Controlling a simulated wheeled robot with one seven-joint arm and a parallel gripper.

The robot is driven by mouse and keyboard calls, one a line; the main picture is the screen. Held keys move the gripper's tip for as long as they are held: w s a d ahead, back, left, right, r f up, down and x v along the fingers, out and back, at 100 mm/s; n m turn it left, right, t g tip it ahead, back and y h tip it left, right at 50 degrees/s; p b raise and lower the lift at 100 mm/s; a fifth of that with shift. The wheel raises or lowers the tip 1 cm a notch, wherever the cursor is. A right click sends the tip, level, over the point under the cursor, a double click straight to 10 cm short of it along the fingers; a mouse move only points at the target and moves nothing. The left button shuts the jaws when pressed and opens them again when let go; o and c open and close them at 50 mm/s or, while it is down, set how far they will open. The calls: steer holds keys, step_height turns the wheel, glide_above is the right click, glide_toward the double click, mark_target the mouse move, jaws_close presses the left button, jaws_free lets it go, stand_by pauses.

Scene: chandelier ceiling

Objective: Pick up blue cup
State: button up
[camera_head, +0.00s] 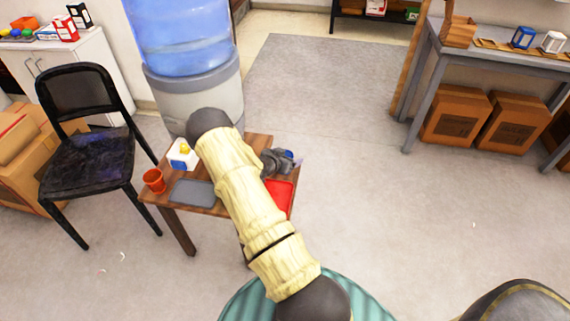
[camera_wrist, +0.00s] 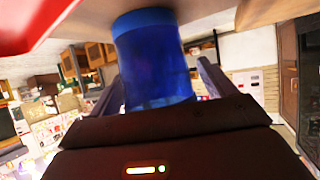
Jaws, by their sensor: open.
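The blue cup (camera_wrist: 155,60) fills the middle of the wrist view, between the two fingers of my gripper (camera_wrist: 158,82). The fingers stand on either side of the cup and are open. I cannot tell whether either one touches it. In the head view my gripper (camera_head: 277,162) is at the far right corner of the small wooden table (camera_head: 258,144). Only a bit of the blue cup (camera_head: 289,154) shows there, behind the gripper.
A red tray (camera_head: 281,196) lies close to my gripper. A grey tray (camera_head: 193,193), an orange cup (camera_head: 154,180) and a white-and-blue box (camera_head: 181,157) are on the table's left side. A water dispenser (camera_head: 195,95) stands behind; a black chair (camera_head: 90,155) is left. Floor at right is clear.

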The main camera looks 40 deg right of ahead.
steer(key=c, duration=1)
steer(key=shift+c, duration=0.2)
step_height(320, 180, up, 10)
steer(key=p, duration=0.1)
